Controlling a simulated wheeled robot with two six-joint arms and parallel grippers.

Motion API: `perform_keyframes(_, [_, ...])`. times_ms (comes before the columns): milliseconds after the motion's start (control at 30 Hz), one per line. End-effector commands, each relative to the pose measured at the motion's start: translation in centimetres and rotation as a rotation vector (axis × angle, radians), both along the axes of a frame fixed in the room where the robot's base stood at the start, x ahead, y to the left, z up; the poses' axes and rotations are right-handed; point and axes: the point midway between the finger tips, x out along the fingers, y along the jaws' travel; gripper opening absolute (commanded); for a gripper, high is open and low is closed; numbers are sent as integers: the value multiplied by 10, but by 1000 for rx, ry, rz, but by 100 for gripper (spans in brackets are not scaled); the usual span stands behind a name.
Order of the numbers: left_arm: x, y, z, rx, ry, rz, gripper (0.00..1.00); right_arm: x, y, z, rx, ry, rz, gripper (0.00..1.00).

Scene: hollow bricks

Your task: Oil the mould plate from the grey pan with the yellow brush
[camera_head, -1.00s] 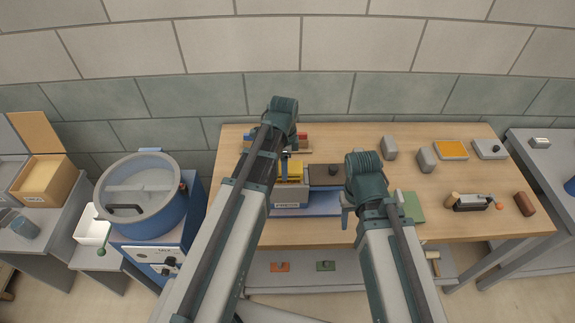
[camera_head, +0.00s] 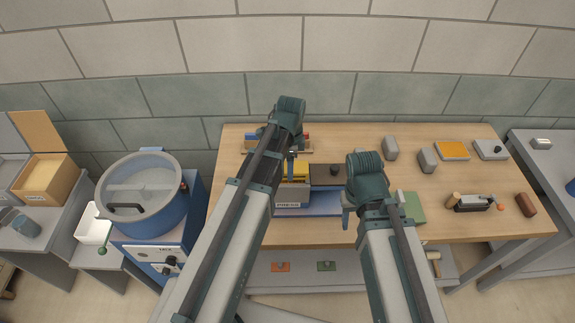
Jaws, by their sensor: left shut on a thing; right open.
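My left gripper (camera_head: 290,162) is shut, reaching down just above the yellow-topped grey block machine (camera_head: 292,197). What it holds is mostly hidden by my own arm. I take it to be the yellow brush, as no loose one shows. I cannot tell whether it touches anything. A dark plate (camera_head: 326,181) with a black knob lies right of the yellow top; I cannot tell if it is the mould plate. My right gripper (camera_head: 347,215) is open and empty over the table's front, left of a green mat (camera_head: 415,208).
Blue and red pieces (camera_head: 305,136) lie behind my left gripper on the wooden table (camera_head: 370,138). Two grey blocks (camera_head: 390,148) and a grey box with a dark knob (camera_head: 490,150) stand at the back. A blue mixer (camera_head: 150,215) stands left.

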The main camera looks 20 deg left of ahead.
Motion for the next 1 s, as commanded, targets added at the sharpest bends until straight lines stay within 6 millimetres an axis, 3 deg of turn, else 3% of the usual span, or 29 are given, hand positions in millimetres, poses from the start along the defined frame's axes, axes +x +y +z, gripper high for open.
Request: perform_keyframes(1000, [-5, 16, 1, -2, -1, 0, 13, 0, 0, 1, 0, 0, 0, 50])
